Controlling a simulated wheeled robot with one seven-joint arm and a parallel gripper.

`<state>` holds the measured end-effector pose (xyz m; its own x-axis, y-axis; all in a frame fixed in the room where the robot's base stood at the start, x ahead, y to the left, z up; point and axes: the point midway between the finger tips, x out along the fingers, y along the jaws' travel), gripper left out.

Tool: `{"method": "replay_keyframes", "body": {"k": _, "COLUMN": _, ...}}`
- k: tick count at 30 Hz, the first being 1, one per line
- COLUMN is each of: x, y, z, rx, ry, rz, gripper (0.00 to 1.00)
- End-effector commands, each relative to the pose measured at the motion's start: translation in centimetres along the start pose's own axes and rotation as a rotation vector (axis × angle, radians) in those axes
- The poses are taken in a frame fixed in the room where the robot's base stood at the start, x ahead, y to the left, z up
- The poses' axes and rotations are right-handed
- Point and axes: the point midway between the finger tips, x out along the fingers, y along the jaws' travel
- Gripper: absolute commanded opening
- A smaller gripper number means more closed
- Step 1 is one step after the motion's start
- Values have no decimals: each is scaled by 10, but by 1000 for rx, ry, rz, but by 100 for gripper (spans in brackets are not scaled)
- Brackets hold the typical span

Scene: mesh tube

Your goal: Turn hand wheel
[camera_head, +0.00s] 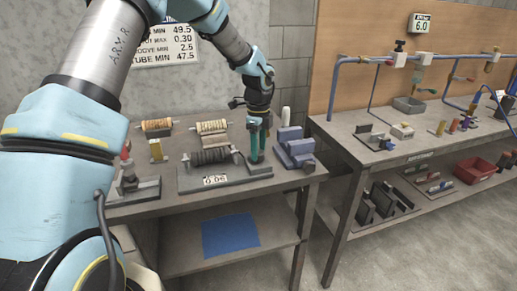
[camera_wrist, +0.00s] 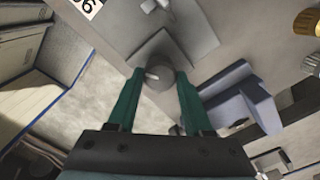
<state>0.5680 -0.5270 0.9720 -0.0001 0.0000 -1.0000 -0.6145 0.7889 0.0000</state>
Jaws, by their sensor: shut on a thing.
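The hand wheel (camera_wrist: 158,77) shows in the wrist view as a round grey knob with a pale mark, on a grey block at the end of a base plate. My gripper (camera_wrist: 160,73) has its two green fingers on either side of the knob, shut on it. In the head view my gripper (camera_head: 257,156) points down at the right end of the fixture base (camera_head: 225,180), which carries a dark coiled mesh roll (camera_head: 212,157) and a plate reading 0.06. The fingers mostly hide the hand wheel in the head view.
A blue-grey block fixture (camera_head: 294,147) stands close to the right of my gripper. Gold rolls (camera_head: 212,127) lie behind, and a small lever fixture (camera_head: 130,182) stands at left. A second bench (camera_head: 345,140) with pipes is at right. A blue sheet (camera_head: 230,236) lies on the lower shelf.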

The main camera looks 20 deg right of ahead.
Motion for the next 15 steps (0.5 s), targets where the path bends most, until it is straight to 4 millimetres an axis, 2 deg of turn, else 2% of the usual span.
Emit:
{"method": "replay_keyframes", "body": {"k": 5, "x": 0, "y": 0, "z": 1, "rx": -2, "ry": -1, "rz": 0, "gripper": 0}}
{"method": "replay_keyframes", "body": {"k": 6, "x": 0, "y": 0, "z": 1, "rx": -2, "ry": -1, "rz": 0, "gripper": 55}}
{"method": "replay_keyframes", "body": {"k": 13, "x": 0, "y": 0, "z": 1, "rx": -2, "ry": -1, "rz": 0, "gripper": 81}}
{"method": "replay_keyframes", "body": {"k": 15, "x": 0, "y": 0, "z": 0, "rx": -2, "ry": 0, "rz": 0, "gripper": 81}}
